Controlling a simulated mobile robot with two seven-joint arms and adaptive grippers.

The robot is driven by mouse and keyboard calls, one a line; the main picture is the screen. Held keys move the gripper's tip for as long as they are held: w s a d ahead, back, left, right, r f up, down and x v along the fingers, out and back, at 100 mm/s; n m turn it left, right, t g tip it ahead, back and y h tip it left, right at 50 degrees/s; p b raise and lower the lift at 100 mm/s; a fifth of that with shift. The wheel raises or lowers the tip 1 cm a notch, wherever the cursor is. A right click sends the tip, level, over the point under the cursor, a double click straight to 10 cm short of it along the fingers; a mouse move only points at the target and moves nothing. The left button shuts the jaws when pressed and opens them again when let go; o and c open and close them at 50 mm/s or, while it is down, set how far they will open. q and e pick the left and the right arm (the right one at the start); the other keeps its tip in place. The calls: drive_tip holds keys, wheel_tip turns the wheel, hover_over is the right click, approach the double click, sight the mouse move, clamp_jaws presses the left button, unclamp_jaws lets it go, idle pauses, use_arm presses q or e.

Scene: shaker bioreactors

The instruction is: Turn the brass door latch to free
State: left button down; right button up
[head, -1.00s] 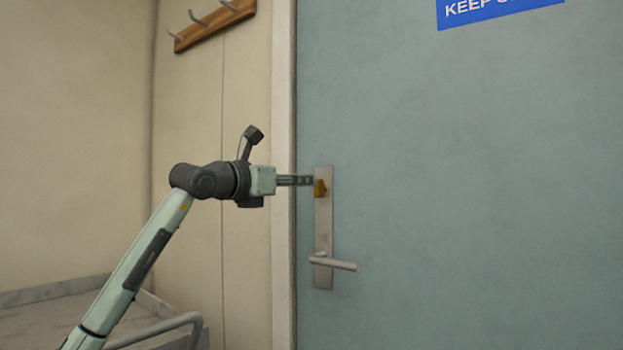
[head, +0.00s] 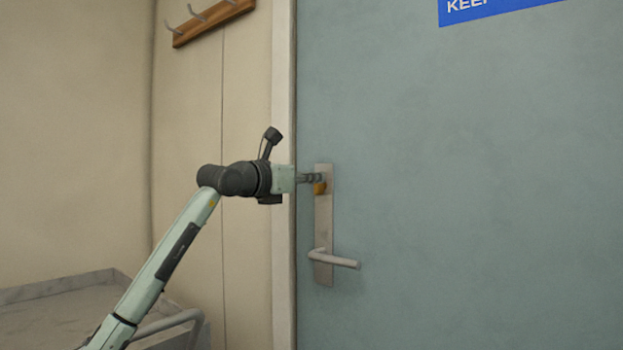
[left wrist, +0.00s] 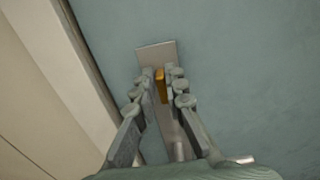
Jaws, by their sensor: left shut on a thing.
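The brass door latch (head: 320,187) sits on the upper part of a metal plate (head: 323,215) on the blue-grey door. In the left wrist view the latch (left wrist: 161,86) stands between the two fingers, running nearly along the plate with a slight tilt. My left gripper (head: 318,178) reaches the plate from the left and is shut on the latch. In the left wrist view the left gripper (left wrist: 160,82) has a finger on each side of it. The fingertips partly hide the latch in the head view. My right gripper is not in view.
A lever handle (head: 336,260) sticks out to the right below the latch. The door frame (head: 283,250) runs close to the left of the plate. A wooden hook rail (head: 212,22) hangs on the wall, and a grey surface (head: 60,310) stands at lower left.

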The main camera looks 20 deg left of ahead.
use_arm(q)
drive_tip(key=shift+a+n, duration=0.1)
drive_tip(key=shift+n, duration=0.3)
drive_tip(key=shift+w+a+f+n+p, duration=0.1)
drive_tip(key=shift+a+f+n+p, duration=0.25)
drive_tip(key=shift+n, duration=2.55)
drive_tip(key=shift+w+a+f+n+p, duration=0.1)
drive_tip(key=shift+a+f+n+p, duration=0.25)
drive_tip(key=shift+n, duration=2.55)
drive_tip(key=shift+w+a+f+n+p, duration=0.15)
drive_tip(key=shift+n+p, duration=0.35)
drive_tip(key=shift+n, duration=2.4)
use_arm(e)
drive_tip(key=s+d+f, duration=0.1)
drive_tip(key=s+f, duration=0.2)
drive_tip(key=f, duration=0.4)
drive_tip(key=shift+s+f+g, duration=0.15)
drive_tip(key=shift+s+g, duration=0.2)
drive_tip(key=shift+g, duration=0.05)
